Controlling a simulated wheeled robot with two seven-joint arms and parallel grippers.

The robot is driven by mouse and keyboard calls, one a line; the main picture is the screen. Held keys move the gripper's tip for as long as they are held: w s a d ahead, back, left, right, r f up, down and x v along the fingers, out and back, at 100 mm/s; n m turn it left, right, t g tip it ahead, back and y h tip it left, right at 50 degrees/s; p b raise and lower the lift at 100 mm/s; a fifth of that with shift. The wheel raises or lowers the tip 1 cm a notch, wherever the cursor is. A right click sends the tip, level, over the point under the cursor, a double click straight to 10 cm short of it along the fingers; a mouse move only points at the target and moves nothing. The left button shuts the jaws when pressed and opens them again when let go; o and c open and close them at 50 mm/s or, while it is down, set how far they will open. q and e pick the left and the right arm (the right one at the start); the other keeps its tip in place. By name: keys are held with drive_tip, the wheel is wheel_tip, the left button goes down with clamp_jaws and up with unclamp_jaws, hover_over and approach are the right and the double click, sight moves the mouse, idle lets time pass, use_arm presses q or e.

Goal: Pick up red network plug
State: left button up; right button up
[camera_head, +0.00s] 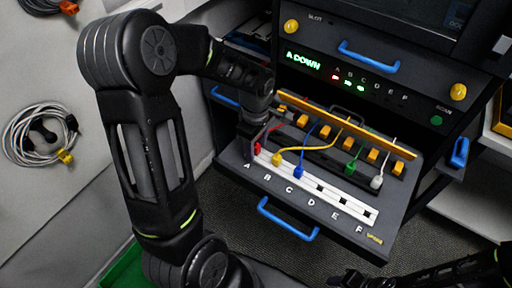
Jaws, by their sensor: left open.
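The red network plug (257,149) stands at the left end of the white port strip (330,192), near the letter A on the pulled-out drawer. My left gripper (257,141) is open and points down at the red plug, with its fingers right around or beside it. The dark fingers overlap the plug, so I cannot tell whether they touch it. My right gripper (348,278) is at the bottom edge, away from the drawer, dark and partly cut off; its jaws are unclear.
A yellow plug (277,159) and a blue plug (298,172) stand along the strip to the right. A green plug (349,168) and a white plug (376,182) lie farther right. An orange-yellow bar (350,126) crosses behind them. A blue handle (287,220) juts from the drawer front.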

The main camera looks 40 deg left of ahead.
idle(0.5)
use_arm(q)
clamp_jaws()
idle(0.3)
